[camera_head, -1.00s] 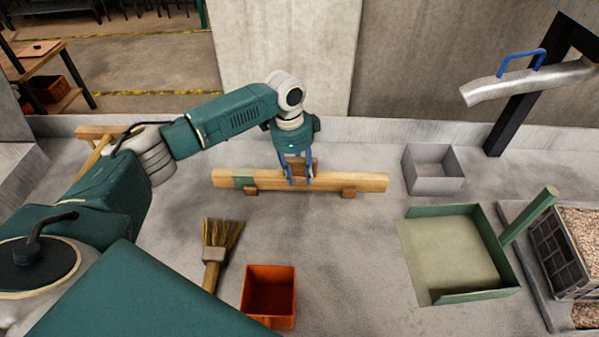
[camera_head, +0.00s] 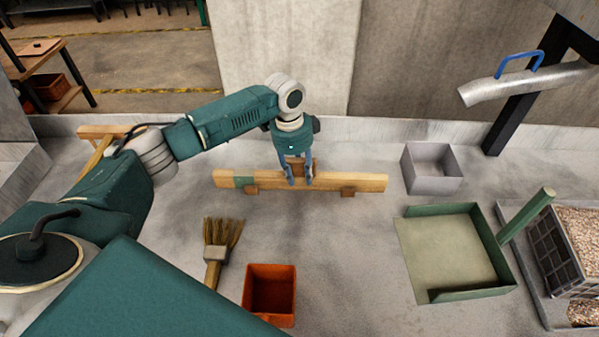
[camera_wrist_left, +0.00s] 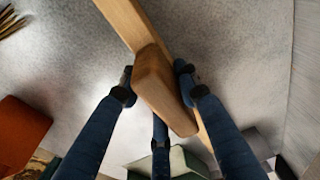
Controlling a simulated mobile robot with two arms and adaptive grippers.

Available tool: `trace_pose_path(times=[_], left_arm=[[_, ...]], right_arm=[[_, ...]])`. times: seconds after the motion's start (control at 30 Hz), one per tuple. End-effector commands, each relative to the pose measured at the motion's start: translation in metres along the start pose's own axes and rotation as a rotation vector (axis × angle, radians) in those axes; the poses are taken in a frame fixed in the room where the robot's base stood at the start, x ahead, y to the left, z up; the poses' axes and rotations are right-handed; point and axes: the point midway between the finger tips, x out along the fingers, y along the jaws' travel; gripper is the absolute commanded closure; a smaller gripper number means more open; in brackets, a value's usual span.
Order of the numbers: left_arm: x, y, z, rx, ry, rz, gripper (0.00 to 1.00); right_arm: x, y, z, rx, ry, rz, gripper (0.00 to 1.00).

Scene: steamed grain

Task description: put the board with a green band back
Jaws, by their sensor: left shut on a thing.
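The wooden board with a green band (camera_head: 340,182) lies crosswise near the back wall, its green band near its left end. Small wooden blocks (camera_head: 348,191) show under it towards each end; I cannot tell whether it touches them. My left gripper (camera_head: 301,183) comes down over the board's middle and is shut on its raised wooden grip block. In the left wrist view, the block (camera_wrist_left: 160,85) sits between the blue fingers and the board (camera_wrist_left: 124,18) runs past behind it. My right gripper is not in view.
A brush (camera_head: 219,240) and an orange bin (camera_head: 269,290) are in front of the board. A grey box (camera_head: 432,185), a green dustpan (camera_head: 455,255) and a dark crate of grain (camera_head: 560,250) are to the right. A metal chute (camera_head: 525,82) hangs at the upper right.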

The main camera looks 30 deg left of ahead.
Motion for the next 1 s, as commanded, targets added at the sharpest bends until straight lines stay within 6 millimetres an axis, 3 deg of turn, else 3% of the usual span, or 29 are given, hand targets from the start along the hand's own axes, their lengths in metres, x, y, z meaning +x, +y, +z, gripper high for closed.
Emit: trace_pose_path(times=[0.2, 0.23, 0.33, 0.7, 0.87, 1.0], left_arm=[[0.003, -0.001, 0.0, 0.0, 0.002, -0.001, 1.0], [0.003, -0.001, 0.0, 0.0, 0.002, -0.001, 0.66], [0.003, -0.001, 0.0, 0.0, 0.002, -0.002, 0.46], [0.001, 0.0, 0.001, 0.0, 0.0, 0.0, 0.46], [-0.023, -0.001, 0.0, 0.0, 0.002, -0.004, 0.46], [-0.055, -0.001, 0.0, 0.0, 0.003, -0.005, 0.46]], right_arm=[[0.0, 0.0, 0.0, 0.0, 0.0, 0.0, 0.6], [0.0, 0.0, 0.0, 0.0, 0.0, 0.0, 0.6], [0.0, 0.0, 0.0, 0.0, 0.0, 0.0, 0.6], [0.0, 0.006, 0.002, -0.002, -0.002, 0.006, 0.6], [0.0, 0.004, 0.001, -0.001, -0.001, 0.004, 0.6], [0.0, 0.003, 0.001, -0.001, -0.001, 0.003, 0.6]])
